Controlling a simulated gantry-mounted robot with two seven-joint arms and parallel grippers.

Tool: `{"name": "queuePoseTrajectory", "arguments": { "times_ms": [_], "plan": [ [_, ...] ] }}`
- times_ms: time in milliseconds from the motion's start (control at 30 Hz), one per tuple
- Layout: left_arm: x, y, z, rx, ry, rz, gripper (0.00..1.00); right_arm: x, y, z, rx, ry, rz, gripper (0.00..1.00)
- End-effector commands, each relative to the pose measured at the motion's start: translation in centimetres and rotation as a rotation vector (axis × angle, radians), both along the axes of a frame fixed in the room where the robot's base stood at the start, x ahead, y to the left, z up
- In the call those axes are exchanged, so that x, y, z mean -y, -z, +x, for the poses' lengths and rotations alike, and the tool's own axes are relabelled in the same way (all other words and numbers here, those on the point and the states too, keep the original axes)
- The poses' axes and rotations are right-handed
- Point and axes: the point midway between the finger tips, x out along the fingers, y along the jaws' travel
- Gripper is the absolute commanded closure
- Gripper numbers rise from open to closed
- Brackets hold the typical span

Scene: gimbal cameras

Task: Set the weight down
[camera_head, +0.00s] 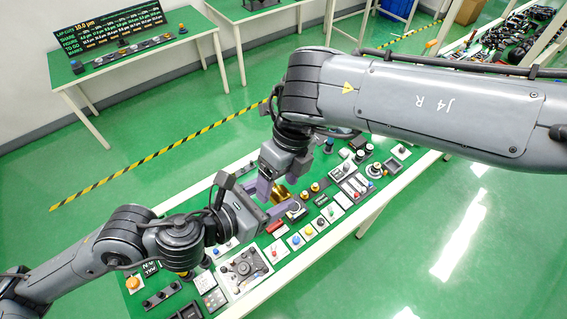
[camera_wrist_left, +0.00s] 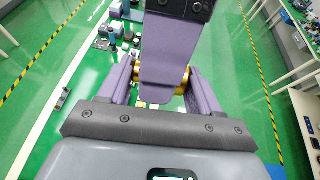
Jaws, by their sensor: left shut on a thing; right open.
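A gold weight (camera_head: 281,194) is between the purple fingers of my left gripper (camera_head: 278,201), which is shut on it above the green table. In the left wrist view the weight (camera_wrist_left: 183,82) shows as a gold edge between the left fingers (camera_wrist_left: 160,90), mostly covered by a purple finger reaching in from the top. That finger belongs to my right gripper (camera_head: 272,184), which is open and close against the weight from above. I cannot tell whether it touches. The weight's underside is hidden.
Other small gold weights (camera_head: 304,194) stand just right of the grippers. A side table (camera_head: 92,72) with a display board (camera_head: 108,32) stands at the back left.

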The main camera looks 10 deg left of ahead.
Motion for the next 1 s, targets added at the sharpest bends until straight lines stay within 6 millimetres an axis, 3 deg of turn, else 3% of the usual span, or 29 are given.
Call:
{"name": "queuePoseTrajectory", "arguments": {
  "times_ms": [200, 600, 1000],
  "plan": [
    [0.0, -0.1, 0.0, 0.002, 0.0, -0.002, 0.91, -0.3, 1.7, -0.4, -0.001, 0.0, -0.001, 0.26],
    [0.0, -0.1, 0.0, 0.002, 0.0, -0.002, 0.91, -0.4, 2.1, -0.5, 0.0, 0.0, 0.0, 0.26],
    [0.0, -0.1, 0.0, 0.002, 0.0, -0.002, 0.91, -0.3, 2.1, -0.4, 0.002, 0.002, -0.001, 0.88]
  ]
}}
